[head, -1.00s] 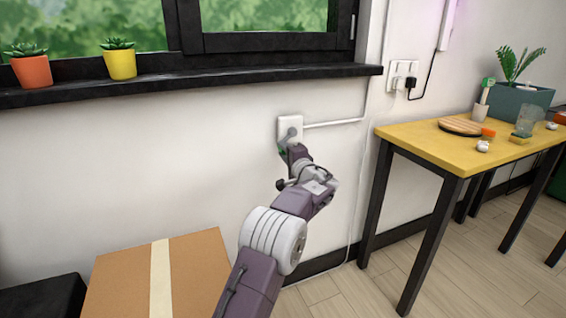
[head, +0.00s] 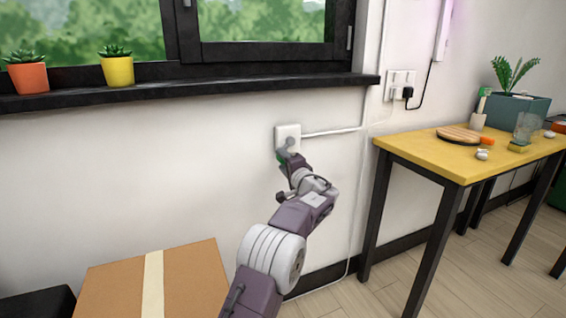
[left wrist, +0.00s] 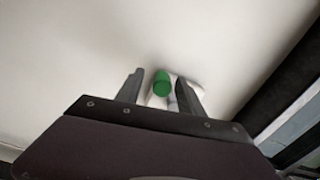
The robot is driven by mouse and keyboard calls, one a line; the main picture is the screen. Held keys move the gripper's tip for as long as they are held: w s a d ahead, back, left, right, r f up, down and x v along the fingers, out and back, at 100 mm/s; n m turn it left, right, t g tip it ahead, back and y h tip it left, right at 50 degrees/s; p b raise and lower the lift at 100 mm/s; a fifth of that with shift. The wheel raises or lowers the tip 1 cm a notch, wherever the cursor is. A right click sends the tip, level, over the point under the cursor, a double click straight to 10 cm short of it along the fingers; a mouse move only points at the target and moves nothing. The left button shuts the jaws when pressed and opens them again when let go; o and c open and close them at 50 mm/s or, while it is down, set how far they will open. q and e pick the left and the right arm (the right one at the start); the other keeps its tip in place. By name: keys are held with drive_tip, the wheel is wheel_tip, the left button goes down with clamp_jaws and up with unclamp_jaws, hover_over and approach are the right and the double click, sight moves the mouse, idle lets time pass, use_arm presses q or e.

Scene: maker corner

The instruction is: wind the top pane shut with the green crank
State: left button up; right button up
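The green crank's knob (left wrist: 161,82) shows in the left wrist view between the fingers of my left gripper (left wrist: 160,92), with a gap on each side. The gripper is open there. In the head view the crank sits on a white wall box (head: 287,132) below the window sill. My left gripper (head: 289,160) is at the crank's lower end and hides most of the knob; only a bit of green shows. The window's lower part (head: 262,22) is at the top of the head view; its upper part is out of frame. My right gripper is not in view.
The dark sill (head: 200,87) runs above, bearing an orange pot (head: 28,78) and a yellow pot (head: 118,71). A cardboard box (head: 195,277) stands below left. A yellow-topped table (head: 420,157) with small items stands right. A cable runs along the wall from the crank box.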

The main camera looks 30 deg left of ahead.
use_arm(q)
drive_tip(key=shift+r, duration=0.1)
drive_tip(key=v, duration=0.9)
drive_tip(key=shift+p, duration=0.45)
drive_tip(key=s+a+f+g+h+p, duration=0.25)
drive_tip(key=s+f+g, duration=0.25)
drive_tip(key=s+f, duration=0.4)
drive_tip(key=s+d+f+n+g+h+p, duration=0.15)
drive_tip(key=s+d+f+h, duration=0.3)
drive_tip(key=s, duration=0.45)
drive_tip(key=s+d+f+n+g+h+p, duration=0.1)
drive_tip(key=s+d+f+n+g+h, duration=0.15)
drive_tip(key=s+d+f, duration=0.4)
drive_tip(key=s+d+f+n+g+h+p, duration=0.1)
drive_tip(key=s+d+f+n+h, duration=0.3)
drive_tip(key=s, duration=0.7)
wheel_tip(320, 180, up, 38)
drive_tip(key=m+p, duration=0.1)
drive_tip(key=p, duration=3.6)
drive_tip(key=shift+w+a+f+m, duration=0.2)
drive_tip(key=shift+w+a+m, duration=0.1)
drive_tip(key=shift+w, duration=0.2)
